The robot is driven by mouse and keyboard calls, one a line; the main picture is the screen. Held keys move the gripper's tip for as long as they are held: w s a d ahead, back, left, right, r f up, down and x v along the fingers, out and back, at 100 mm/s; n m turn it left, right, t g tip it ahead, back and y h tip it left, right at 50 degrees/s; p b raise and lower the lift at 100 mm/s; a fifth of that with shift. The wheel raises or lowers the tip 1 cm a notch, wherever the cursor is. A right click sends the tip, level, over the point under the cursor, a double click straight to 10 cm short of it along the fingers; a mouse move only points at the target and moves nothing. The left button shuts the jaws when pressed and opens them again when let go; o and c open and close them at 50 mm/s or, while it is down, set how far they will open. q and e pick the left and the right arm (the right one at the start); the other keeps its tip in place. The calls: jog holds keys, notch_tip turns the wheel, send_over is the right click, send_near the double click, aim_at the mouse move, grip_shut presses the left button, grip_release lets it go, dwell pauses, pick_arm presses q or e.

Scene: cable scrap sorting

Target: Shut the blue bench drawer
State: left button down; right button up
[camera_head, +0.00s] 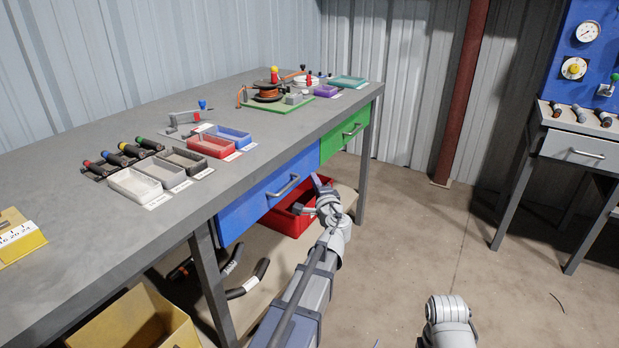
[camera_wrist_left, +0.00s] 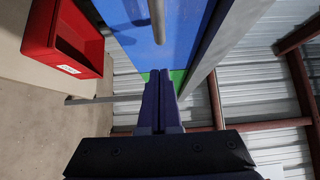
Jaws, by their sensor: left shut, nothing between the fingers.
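The blue bench drawer (camera_head: 250,207) sits under the grey workbench, left of a green drawer (camera_head: 345,133). Its front looks about flush with the green one, but I cannot tell whether a small gap is left. Its bar handle (camera_head: 283,186) shows on the front. My left gripper (camera_head: 317,182) is just in front of the drawer's right end, apart from the handle. In the left wrist view the fingers (camera_wrist_left: 158,92) are together and empty, with the blue front (camera_wrist_left: 180,45) and handle (camera_wrist_left: 157,18) beyond them. My right gripper is out of the picture.
A red bin (camera_head: 290,218) stands on the shelf below the drawer, with black cable pieces (camera_head: 250,278) nearby. A yellow box (camera_head: 140,322) is at the lower left. Trays and tools lie on the workbench (camera_head: 75,230). The floor to the right is mostly clear.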

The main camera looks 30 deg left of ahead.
pick_arm(q)
jog(key=v, duration=0.8)
jog(key=shift+s+d, duration=0.2)
jog(key=shift+s, duration=0.2)
jog(key=shift+f, duration=0.1)
jog(key=s+d+f+n+g+h, duration=0.6)
jog(key=s+d+f+g+h, duration=0.6)
jog(key=s+d+f, duration=1.1)
notch_tip(320, 180, up, 37)
jog(key=d+g+y+p, duration=0.1)
jog(key=d+g+p, duration=0.1)
jog(key=p, duration=3.3)
jog(key=shift+f+y, duration=0.2)
jog(key=shift+y, duration=0.1)
jog(key=shift+d, duration=0.1)
